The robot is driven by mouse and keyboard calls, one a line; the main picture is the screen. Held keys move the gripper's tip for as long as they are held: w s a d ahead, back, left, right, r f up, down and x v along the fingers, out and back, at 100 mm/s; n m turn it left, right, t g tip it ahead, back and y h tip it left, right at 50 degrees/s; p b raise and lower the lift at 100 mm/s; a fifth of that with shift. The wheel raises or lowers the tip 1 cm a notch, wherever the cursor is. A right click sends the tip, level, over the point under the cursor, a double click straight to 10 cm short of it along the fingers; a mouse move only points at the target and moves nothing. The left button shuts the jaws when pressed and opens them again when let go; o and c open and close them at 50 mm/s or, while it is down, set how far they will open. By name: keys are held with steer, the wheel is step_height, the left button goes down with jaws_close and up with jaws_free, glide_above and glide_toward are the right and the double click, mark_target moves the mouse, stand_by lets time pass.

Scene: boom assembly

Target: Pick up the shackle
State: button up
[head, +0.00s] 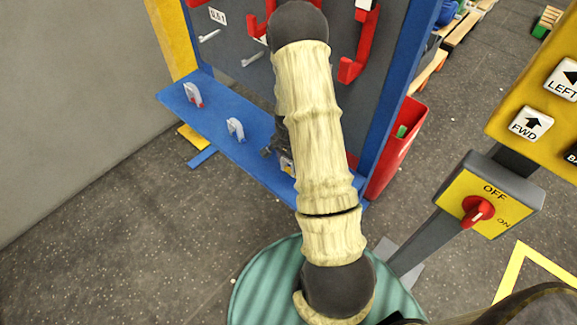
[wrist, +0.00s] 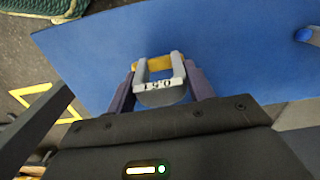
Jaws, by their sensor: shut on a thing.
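A small grey U-shaped shackle (wrist: 178,68) marked 0.5 t shows in the wrist view, with a yellow part at its far end. My gripper (wrist: 160,82) is shut on it, with one purple finger on each side. The blue shelf surface is behind the shackle in this view; I cannot tell whether they touch. In the head view my arm hides most of my gripper, which is by the right part of the blue shelf (head: 215,112). Two other grey shackles stand on the shelf to the left, one with a red pin (head: 193,94) and one nearer (head: 236,129).
A grey panel with red hooks (head: 350,68) rises behind the shelf. A red bin (head: 398,150) stands to the right of the shelf. A yellow control box with a red switch (head: 478,211) is at the right. The floor at left is clear.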

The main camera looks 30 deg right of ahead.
step_height(320, 180, up, 7)
steer(key=shift+f+p, duration=0.1)
steer(key=shift+p, duration=0.25)
stand_by(1.0)
steer(key=shift+w+a+n, duration=0.25)
steer(key=shift+a+n, duration=0.15)
steer(key=shift+a, duration=0.05)
steer(key=w+a+r+n, duration=0.1)
steer(key=w+a+n, duration=0.3)
steer(key=a+n, duration=0.9)
step_height(320, 180, up, 8)
steer(key=s+p, duration=0.2)
steer(key=p, duration=1.6)
steer(key=shift+s, duration=0.15)
steer(key=shift+d, duration=0.1)
